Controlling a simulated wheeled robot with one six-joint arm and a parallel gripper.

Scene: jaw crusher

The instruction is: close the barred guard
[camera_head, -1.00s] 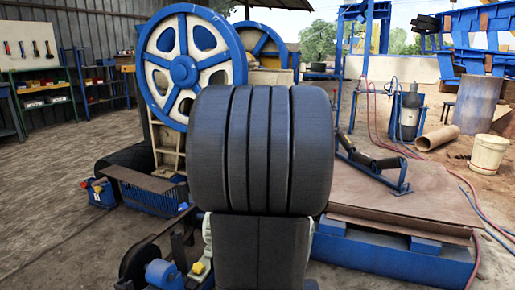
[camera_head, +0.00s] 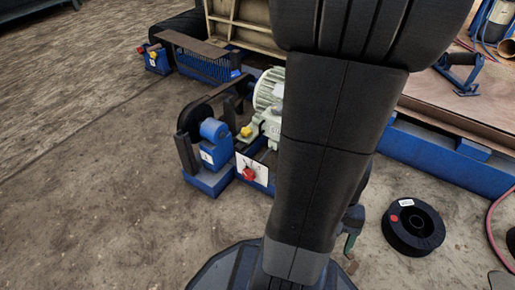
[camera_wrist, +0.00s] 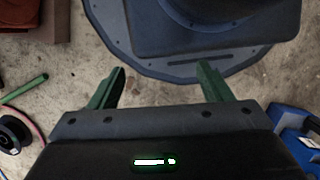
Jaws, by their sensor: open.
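A blue part with a row of bars (camera_head: 208,66), which looks like the barred guard, is low at the upper left of the head view, beside a brown plate (camera_head: 190,43). I cannot tell for sure whether it stands open or shut. My gripper (camera_wrist: 160,85) is open and empty in the wrist view, its two green fingers apart above my own round base. In the head view my arm hides most of the gripper; only a green fingertip shows low beside the arm. The gripper is well apart from the barred part.
A grey motor (camera_head: 268,97), a blue bearing block (camera_head: 214,143) and a red button (camera_head: 248,173) stand left of my arm. A black spool (camera_head: 428,241) lies on the floor at right. A blue-framed platform (camera_head: 440,160) is behind it. Bare floor is free at left.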

